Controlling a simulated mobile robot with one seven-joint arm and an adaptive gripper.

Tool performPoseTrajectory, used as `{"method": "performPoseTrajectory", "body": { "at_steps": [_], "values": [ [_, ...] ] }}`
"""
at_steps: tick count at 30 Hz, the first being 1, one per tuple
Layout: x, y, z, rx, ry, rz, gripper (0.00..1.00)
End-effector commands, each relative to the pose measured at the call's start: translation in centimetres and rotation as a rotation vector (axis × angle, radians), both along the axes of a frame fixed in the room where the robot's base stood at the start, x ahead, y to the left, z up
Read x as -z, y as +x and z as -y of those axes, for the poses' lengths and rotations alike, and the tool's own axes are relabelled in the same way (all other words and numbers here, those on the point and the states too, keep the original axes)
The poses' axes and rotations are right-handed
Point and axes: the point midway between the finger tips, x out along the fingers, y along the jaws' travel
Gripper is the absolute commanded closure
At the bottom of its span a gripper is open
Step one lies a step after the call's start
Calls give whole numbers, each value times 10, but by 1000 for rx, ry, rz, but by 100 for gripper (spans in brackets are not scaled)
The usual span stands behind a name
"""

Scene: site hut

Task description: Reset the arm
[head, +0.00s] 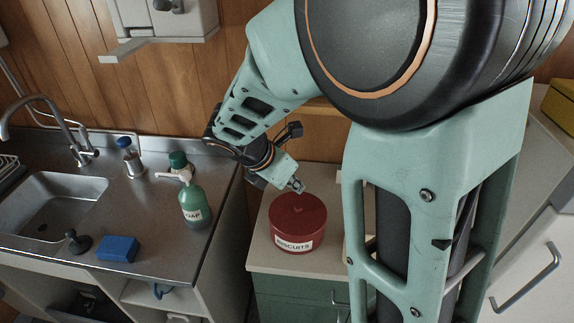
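My gripper (297,186) is at the end of my green and black arm, which bends down from the upper right. Its tip is just above the far rim of a red round tin (298,222) with a white label reading "BISCUITS". I cannot tell whether the fingers touch the lid. The fingers are small and partly merged in view, so their opening is unclear. The tin stands upright with its lid on, on a pale-topped green cabinet (262,254).
A steel counter (150,210) on the left has a sink (45,205), a tap (75,140), a green soap bottle (194,208), a blue sponge (118,249) and a black plug (78,241). A wooden wall stands behind. A white wall unit (165,20) hangs at upper left.

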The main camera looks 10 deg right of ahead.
Motion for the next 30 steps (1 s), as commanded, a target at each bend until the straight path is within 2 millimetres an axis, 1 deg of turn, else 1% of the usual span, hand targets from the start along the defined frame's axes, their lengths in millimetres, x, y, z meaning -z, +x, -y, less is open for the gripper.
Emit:
{"method": "performPoseTrajectory", "body": {
  "at_steps": [1, 30],
  "values": [
    [3, 0, 0, 0, 0, 0, 100],
    [32, 0, 0, 0, -1, -1, 100]
  ]
}}
